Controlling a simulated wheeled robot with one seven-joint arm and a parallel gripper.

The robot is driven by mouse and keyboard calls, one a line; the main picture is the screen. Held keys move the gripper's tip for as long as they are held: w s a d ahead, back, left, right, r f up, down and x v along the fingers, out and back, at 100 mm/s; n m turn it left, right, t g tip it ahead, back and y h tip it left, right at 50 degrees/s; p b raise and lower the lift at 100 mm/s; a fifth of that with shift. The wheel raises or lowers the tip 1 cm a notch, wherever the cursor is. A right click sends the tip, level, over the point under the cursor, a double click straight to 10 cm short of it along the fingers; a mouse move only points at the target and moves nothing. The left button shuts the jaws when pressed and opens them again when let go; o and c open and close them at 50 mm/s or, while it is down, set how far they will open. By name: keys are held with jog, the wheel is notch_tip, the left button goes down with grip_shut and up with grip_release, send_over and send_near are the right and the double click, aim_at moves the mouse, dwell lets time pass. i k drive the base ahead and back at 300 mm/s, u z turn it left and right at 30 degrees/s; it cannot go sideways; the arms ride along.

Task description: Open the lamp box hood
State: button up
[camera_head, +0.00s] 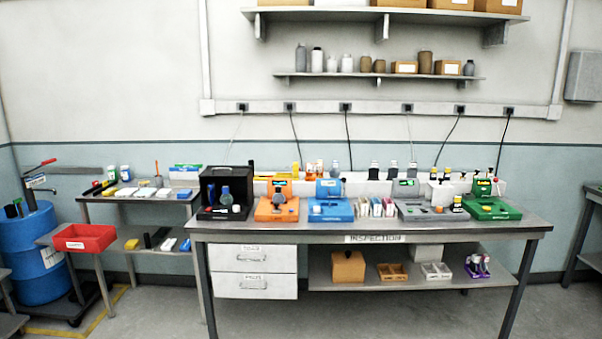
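A black box (209,185) stands at the left end of the inspection table and looks like the lamp box. Its front faces me and its dark inside shows. A blue-grey flask (225,196) and a small white item (236,208) stand in or just in front of it. I cannot tell a separate hood from the box's body at this size, or how any hinge sits. My gripper is not in view.
The inspection table (370,226) also holds orange (277,208), blue (330,210), grey (430,212) and green (491,208) modules. A side bench (140,197) with a red bin (84,238) and a blue drum (40,255) stand left. Floor shows in front.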

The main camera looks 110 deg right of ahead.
aim_at(216, 171)
jog(key=z, duration=2.65)
jog(key=i, duration=2.35)
jog(key=u, duration=0.15)
